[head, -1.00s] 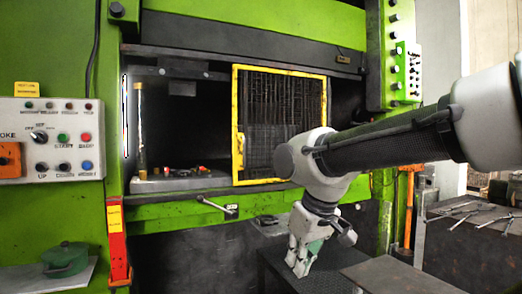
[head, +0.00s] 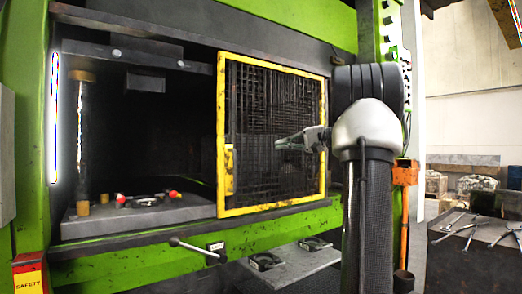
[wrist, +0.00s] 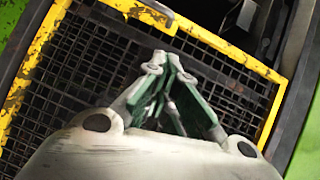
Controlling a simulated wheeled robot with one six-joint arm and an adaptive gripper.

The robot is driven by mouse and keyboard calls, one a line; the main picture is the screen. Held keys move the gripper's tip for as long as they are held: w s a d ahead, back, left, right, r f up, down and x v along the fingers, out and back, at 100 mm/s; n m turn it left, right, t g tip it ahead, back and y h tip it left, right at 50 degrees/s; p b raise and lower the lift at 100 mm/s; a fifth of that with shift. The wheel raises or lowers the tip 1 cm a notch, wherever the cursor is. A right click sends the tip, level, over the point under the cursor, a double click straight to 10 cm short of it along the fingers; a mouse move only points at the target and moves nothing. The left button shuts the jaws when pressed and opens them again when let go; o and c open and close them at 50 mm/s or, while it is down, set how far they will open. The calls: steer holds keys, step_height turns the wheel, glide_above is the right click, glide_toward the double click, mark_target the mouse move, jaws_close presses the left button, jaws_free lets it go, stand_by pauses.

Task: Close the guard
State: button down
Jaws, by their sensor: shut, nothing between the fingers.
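The guard is a black mesh panel in a scuffed yellow frame (head: 270,212), standing across the right part of the press opening. The left part of the opening is uncovered. A yellow handle (head: 229,170) sits on the frame's left edge. My gripper (head: 280,145) is shut and empty, pointing left in front of the mesh, right of the handle. In the wrist view the closed fingertips (wrist: 155,65) lie over the mesh, with the yellow frame (wrist: 215,42) beyond them. The wrist view does not clearly show how far the fingertips are from the mesh.
Inside the opening a grey die block (head: 150,212) carries small red-tipped parts. A lever with a black knob (head: 195,248) sticks out below the opening. An orange-handled tool (head: 404,220) hangs at the right post. A bench with wrenches (head: 470,235) stands at the right.

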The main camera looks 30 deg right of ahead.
mark_target(247, 149)
steer(key=w+a, duration=0.2)
steer(key=a, duration=0.1)
steer(key=w+a+f, duration=0.1)
steer(key=w+a, duration=0.2)
steer(key=w+a+f, duration=0.1)
steer(key=w+a, duration=0.1)
steer(key=a, duration=0.2)
steer(key=shift+w, duration=0.4)
